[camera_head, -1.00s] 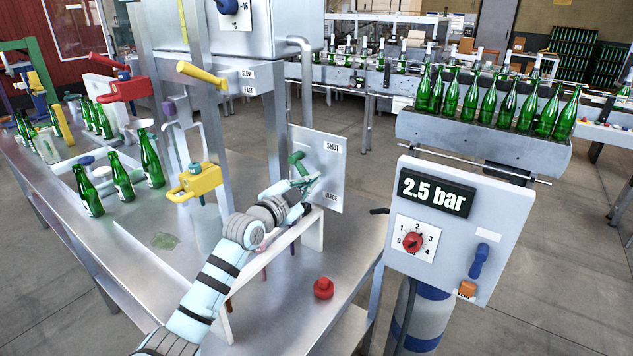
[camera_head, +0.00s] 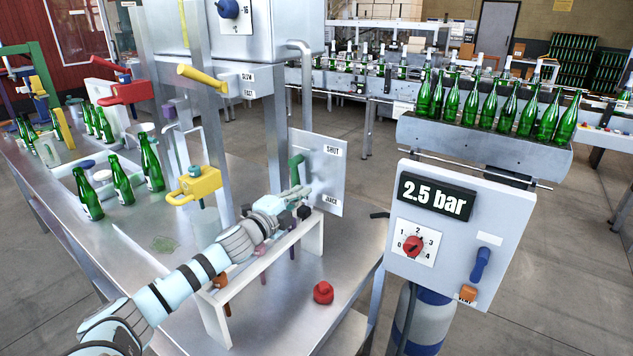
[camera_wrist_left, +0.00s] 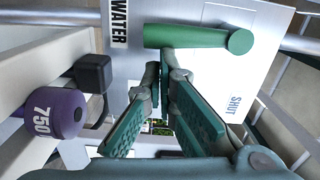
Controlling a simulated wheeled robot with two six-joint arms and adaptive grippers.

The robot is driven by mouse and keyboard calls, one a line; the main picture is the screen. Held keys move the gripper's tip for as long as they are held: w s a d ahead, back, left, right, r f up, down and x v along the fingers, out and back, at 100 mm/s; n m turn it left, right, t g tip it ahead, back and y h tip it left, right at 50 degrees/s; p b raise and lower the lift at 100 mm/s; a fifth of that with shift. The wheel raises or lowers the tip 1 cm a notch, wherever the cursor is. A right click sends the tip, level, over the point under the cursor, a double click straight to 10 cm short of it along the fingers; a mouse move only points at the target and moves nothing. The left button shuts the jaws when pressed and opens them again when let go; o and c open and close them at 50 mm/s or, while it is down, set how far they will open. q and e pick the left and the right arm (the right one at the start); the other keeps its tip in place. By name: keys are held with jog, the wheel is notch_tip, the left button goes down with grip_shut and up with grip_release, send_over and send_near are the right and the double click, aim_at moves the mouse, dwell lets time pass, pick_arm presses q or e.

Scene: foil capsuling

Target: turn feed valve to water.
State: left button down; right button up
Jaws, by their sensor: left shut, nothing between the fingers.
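The feed valve's green handle (camera_head: 296,169) is on a grey plate (camera_head: 333,165), with SHUT at the top and JUICE lower down. In the head view the handle stands roughly upright. My left gripper (camera_head: 303,194) is at the handle's lower end, its tips partly hidden. In the left wrist view the green handle (camera_wrist_left: 195,38) lies across the top, between the WATER label (camera_wrist_left: 119,22) and the SHUT label (camera_wrist_left: 235,105). My left gripper (camera_wrist_left: 165,75) is shut and empty, its tips just below the handle in that picture. I cannot tell if they touch. My right gripper is out of view.
A white rack (camera_head: 310,235) stands under my left forearm. A purple 750 piece (camera_wrist_left: 55,115) and a black block (camera_wrist_left: 93,73) are close beside my gripper. A red knob-shaped piece (camera_head: 323,293) lies on the table. A yellow clamp (camera_head: 194,186) stands to the left.

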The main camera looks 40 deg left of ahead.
pick_arm(q)
jog(key=shift+a, duration=0.1)
dwell(0.6)
jog(key=shift+d+p, duration=0.35)
jog(key=shift+d, duration=0.15)
jog(key=d+p, duration=0.1)
jog(key=d, duration=0.1)
jog(key=shift+s+d+r+p, duration=0.1)
jog(key=shift+d+r+p, duration=0.05)
jog(key=shift+d+p, duration=0.25)
jog(key=s+d, duration=0.1)
jog(key=s, duration=0.9)
jog(key=shift+d+f+p, duration=0.2)
jog(key=shift+d+p, duration=0.1)
jog(key=shift+d, duration=0.05)
